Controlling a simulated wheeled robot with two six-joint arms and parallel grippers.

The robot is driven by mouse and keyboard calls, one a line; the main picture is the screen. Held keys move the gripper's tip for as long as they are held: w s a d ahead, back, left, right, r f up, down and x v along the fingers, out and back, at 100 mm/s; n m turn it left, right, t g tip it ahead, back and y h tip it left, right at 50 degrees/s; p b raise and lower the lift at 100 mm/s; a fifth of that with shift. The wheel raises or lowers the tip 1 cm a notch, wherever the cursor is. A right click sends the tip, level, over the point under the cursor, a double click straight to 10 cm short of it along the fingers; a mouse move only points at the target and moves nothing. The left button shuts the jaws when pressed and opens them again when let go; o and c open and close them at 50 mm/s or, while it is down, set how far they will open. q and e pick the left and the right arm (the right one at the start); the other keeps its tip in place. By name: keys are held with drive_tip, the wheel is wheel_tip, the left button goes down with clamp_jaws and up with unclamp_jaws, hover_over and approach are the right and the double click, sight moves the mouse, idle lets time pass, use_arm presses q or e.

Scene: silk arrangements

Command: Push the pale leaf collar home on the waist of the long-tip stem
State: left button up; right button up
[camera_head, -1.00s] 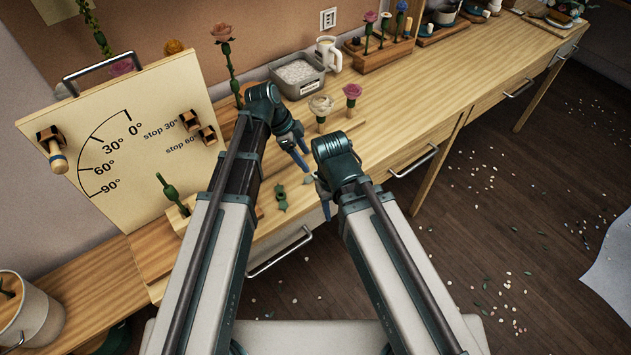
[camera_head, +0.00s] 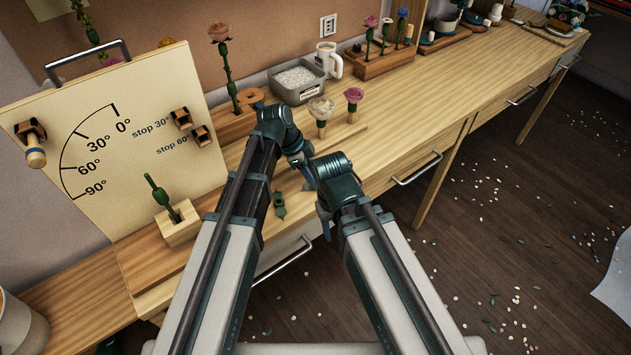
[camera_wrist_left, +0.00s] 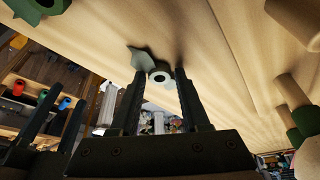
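The leaf collar (camera_wrist_left: 142,56), green with a pale ring, is at the fingertips of my left gripper (camera_wrist_left: 160,80) in the left wrist view. The fingers stand on both sides of its ring, close to the table. I cannot tell whether they press on it. In the head view my left gripper (camera_head: 302,168) hides the collar. A dark green stem (camera_head: 160,194) stands tilted in a wooden block (camera_head: 181,225) at the left; I cannot read its waist. My right gripper (camera_head: 324,218) is over the table's front edge; in the left wrist view its fingers (camera_wrist_left: 57,110) are apart and empty.
Another green collar (camera_head: 279,205) lies on the table left of my grippers. An angle board (camera_head: 75,115) stands behind the block.

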use_arm(q)
clamp_jaws()
drive_tip(key=shift+r+p, duration=1.15)
drive_tip(key=shift+p, duration=0.05)
idle(0.5)
drive_tip(key=shift+r+p, duration=0.35)
drive_tip(key=shift+r, duration=0.05)
drive_tip(key=shift+r+p, duration=0.95)
drive_tip(key=shift+p, duration=0.05)
drive_tip(key=shift+r, duration=0.1)
